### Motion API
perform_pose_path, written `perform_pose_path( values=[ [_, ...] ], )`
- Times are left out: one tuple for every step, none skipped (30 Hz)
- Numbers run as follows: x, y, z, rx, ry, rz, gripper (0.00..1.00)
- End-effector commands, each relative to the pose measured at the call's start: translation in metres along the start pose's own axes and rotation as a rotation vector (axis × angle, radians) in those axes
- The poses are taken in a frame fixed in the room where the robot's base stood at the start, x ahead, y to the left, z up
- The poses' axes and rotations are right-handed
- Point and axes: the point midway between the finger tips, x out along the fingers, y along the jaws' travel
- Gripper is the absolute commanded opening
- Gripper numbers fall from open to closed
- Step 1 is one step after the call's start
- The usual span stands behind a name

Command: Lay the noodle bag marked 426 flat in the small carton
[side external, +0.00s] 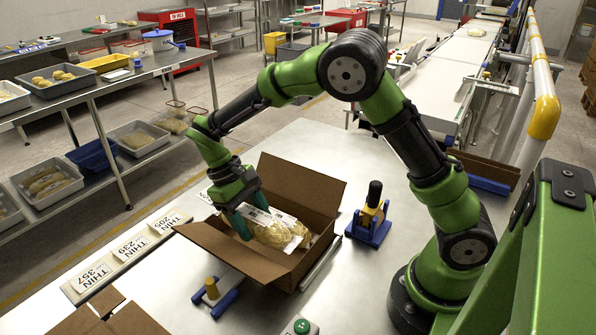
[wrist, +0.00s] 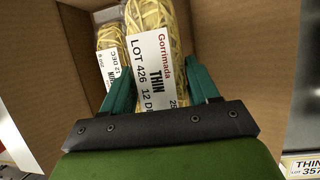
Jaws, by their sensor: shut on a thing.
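Whether the held bag touches the carton floor is hidden.
The carton's flaps stand open; one (side external: 225,254) slopes toward the camera. A strip of THIN lot cards (side external: 130,248) lies left. Bare steel table (side external: 335,145) lies behind.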

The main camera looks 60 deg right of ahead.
Motion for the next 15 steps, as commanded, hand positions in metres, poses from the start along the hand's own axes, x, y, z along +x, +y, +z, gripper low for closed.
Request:
perform_pose_path(
  values=[
    [0.0026, -0.0001, -0.0011, 0.000, 0.000, 0.000, 0.20],
    [0.0037, -0.0002, -0.0016, -0.001, 0.000, 0.000, 0.20],
    [0.0048, -0.0003, -0.0020, -0.001, 0.000, 0.000, 0.20],
    [0.0055, -0.0004, -0.0023, 0.000, 0.000, 0.000, 0.20],
    [0.0059, -0.0005, -0.0025, 0.000, 0.001, 0.000, 0.20],
    [0.0064, -0.0006, -0.0027, 0.000, 0.001, 0.000, 0.20],
    [0.0066, -0.0006, -0.0028, 0.000, 0.001, 0.000, 0.20],
    [0.0067, -0.0007, -0.0028, 0.000, 0.001, -0.001, 0.20],
    [0.0067, -0.0007, -0.0029, 0.000, 0.001, -0.001, 0.20],
    [0.0067, -0.0007, -0.0029, 0.000, 0.001, -0.001, 0.20],
    [0.0067, -0.0007, -0.0029, 0.000, 0.001, -0.001, 0.20],
    [0.0066, -0.0007, -0.0029, 0.000, 0.001, -0.001, 0.20],
    [0.0066, -0.0007, -0.0029, 0.000, 0.001, -0.001, 0.20],
    [0.0066, -0.0007, -0.0029, 0.000, 0.001, -0.001, 0.61],
    [0.0065, -0.0007, -0.0029, 0.000, 0.001, -0.001, 0.68]
  ],
)
